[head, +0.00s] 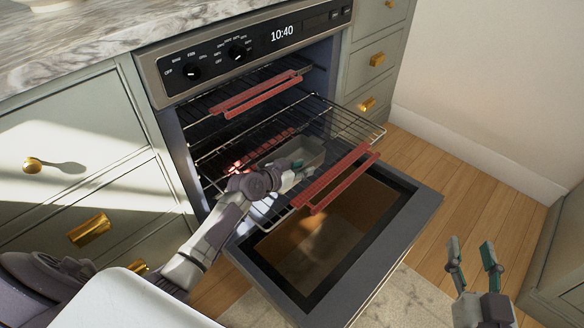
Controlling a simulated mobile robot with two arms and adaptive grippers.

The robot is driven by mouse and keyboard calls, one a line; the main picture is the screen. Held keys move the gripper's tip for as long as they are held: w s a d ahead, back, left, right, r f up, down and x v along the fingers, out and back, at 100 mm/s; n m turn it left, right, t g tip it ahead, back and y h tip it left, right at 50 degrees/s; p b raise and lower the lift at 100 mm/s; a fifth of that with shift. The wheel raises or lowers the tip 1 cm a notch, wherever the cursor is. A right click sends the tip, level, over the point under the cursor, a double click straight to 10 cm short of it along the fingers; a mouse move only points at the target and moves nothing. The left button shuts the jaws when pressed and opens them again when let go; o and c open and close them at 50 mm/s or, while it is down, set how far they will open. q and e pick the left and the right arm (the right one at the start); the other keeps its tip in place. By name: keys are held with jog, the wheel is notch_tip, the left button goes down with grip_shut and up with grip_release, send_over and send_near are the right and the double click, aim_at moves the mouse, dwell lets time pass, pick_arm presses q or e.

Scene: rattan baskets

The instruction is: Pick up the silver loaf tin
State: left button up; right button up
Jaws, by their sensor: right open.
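The silver loaf tin (309,152) sits on the pulled-out wire oven rack (345,122). My left arm reaches over the open oven door, and its gripper (293,170) is at the near side of the tin. The wrist and fingers hide part of the tin's near end. I cannot tell whether the left fingers touch it or how wide they are apart. My right gripper (473,262) is open and empty at the lower right, away from the oven.
The oven door (405,225) hangs open below the rack. Red guards (335,178) line the rack's front edge, and an upper rack with a red guard (255,95) is above. Cabinets flank the oven. Wooden floor (470,195) is clear at right.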

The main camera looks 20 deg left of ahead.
pick_arm(q)
jog(key=shift+w, duration=0.1)
grip_shut()
jog(key=shift+d, duration=0.1)
dwell(0.5)
